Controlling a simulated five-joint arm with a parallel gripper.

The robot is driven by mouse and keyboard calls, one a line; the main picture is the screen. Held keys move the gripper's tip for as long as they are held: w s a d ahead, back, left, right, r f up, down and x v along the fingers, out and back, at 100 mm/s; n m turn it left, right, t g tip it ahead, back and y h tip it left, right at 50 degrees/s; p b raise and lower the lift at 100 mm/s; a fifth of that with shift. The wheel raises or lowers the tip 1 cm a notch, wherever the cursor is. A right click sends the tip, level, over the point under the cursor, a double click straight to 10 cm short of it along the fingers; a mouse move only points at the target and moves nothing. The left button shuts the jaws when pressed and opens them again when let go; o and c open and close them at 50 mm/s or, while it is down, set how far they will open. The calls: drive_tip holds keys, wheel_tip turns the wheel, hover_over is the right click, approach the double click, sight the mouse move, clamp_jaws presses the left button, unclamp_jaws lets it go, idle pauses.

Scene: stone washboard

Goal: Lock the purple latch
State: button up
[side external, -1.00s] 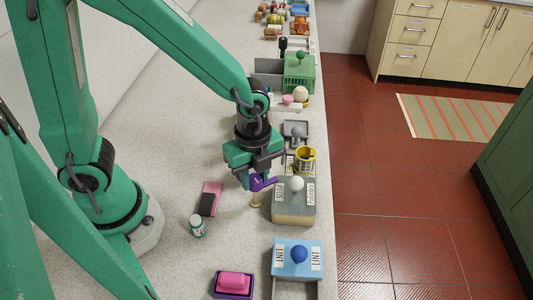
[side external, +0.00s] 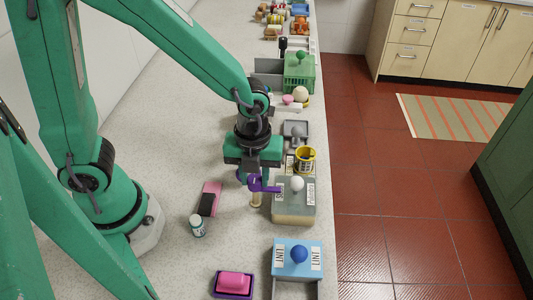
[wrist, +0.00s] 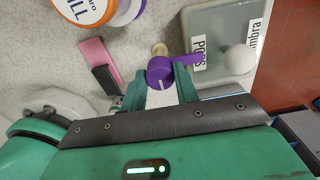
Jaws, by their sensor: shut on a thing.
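The purple latch (side external: 262,187) sits on a short cream post (side external: 255,200) beside a box with a grey-green lid (side external: 294,208) and a white round knob (side external: 297,184). My gripper (side external: 257,180) is over the latch and shut on it. In the wrist view, the latch's round hub (wrist: 160,72) lies between my two fingers (wrist: 160,92). Its arm (wrist: 188,59) points right and reaches the lid's edge by a label. I cannot tell whether the arm overlaps the lid.
A blue box (side external: 297,258) with a blue knob and a pink block in a purple tray (side external: 234,284) are nearer the camera. A yellow cup (side external: 305,158) is behind the box.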

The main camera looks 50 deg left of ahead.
sight(254, 177)
drive_tip(key=o, duration=1)
drive_tip(key=shift+r, duration=0.15)
drive_tip(key=shift+r, duration=3.8)
drive_tip(key=shift+a+r, duration=0.1)
